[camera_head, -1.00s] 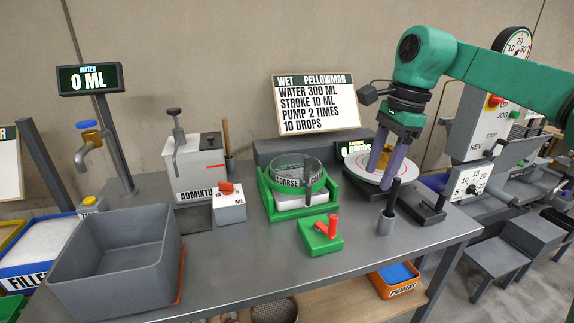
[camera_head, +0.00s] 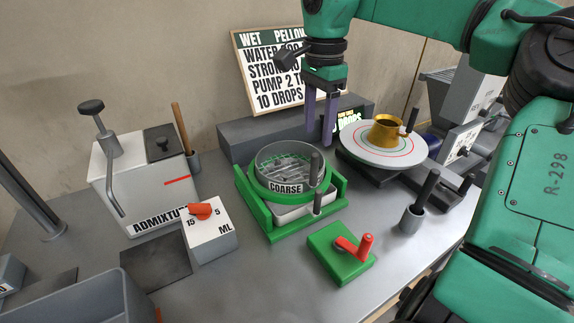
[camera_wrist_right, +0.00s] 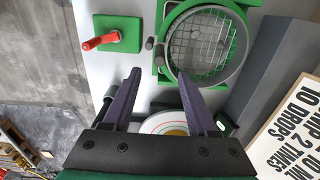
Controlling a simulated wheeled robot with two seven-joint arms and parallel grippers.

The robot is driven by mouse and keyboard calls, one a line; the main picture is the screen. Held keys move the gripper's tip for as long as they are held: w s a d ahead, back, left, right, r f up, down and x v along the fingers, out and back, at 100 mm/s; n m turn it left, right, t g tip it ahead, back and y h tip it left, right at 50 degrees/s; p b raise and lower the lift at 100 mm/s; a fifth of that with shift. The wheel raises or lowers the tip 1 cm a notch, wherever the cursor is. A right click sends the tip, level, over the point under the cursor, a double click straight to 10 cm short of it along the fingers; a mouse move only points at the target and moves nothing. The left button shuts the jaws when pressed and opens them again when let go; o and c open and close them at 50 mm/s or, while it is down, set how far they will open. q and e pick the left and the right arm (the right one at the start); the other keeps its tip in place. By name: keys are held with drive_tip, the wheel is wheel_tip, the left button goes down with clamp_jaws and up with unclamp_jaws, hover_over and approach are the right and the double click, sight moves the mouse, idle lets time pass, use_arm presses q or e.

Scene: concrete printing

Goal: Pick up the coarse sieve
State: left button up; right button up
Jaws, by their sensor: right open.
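The coarse sieve (camera_head: 290,168) is a round clear-walled sieve with a green ring and a "COARSE" label. It sits in a green frame (camera_head: 248,210) over a white tray, with grey upright handles at its right side. It also shows in the right wrist view (camera_wrist_right: 203,42), with its mesh visible. My right gripper (camera_head: 319,143) points down, open and empty, behind and to the right of the sieve, apart from it. In the right wrist view its fingers (camera_wrist_right: 157,78) are spread, with the sieve beyond them. My left gripper is not in view.
A green block with a red lever (camera_head: 340,255) stands in front of the sieve. A turntable (camera_head: 365,150) with a gold cup (camera_head: 386,130) is at the right. The admixture box (camera_head: 140,180) and dosing box (camera_head: 210,230) stand left. A grey block (camera_head: 245,137) lies behind.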

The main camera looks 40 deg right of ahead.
sight(317, 156)
drive_tip(key=f, duration=0.4)
drive_tip(key=shift+s+f, duration=0.1)
drive_tip(key=shift+s, duration=0.15)
wheel_tip(317, 156, down, 6)
drive_tip(key=shift+w+a+f+p, duration=0.1)
drive_tip(key=shift+f+p, duration=0.15)
drive_tip(key=shift+p, duration=0.5)
drive_tip(key=shift+f, duration=0.15)
drive_tip(key=shift+w, duration=0.1)
drive_tip(key=c, duration=0.8)
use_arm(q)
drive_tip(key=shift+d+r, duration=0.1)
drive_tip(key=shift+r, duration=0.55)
use_arm(e)
clamp_jaws()
